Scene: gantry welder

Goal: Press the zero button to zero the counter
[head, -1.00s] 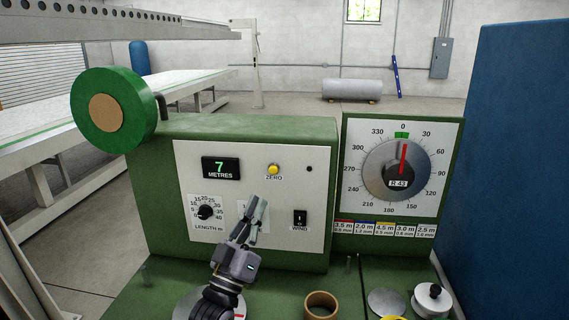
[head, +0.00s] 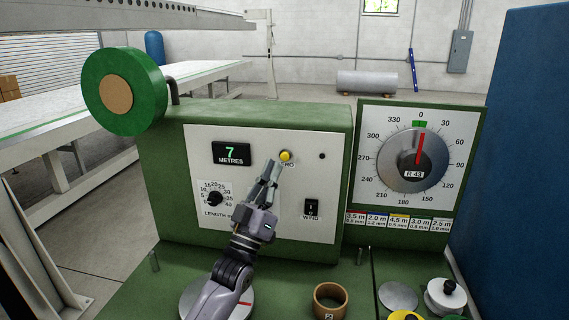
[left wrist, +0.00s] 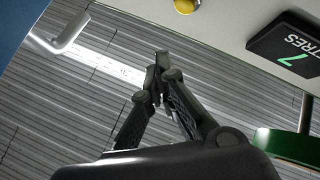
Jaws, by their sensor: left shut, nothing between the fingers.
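The yellow zero button (head: 285,156) sits on the white panel (head: 325,188) of the green machine, with its ZERO label partly hidden by my gripper. The counter (head: 231,154) to its left reads 7 METRES. My left gripper (head: 270,166) is shut and empty, its fingertips just below and left of the button in the head view. In the left wrist view the yellow button (left wrist: 186,6) is at the top edge, the counter (left wrist: 288,46) is at the right, and the shut fingertips (left wrist: 162,62) are apart from both. My right gripper is not in view.
A length knob (head: 214,198) and a black WIND switch (head: 311,207) are on the same panel. A large dial (head: 412,155) stands to the right.

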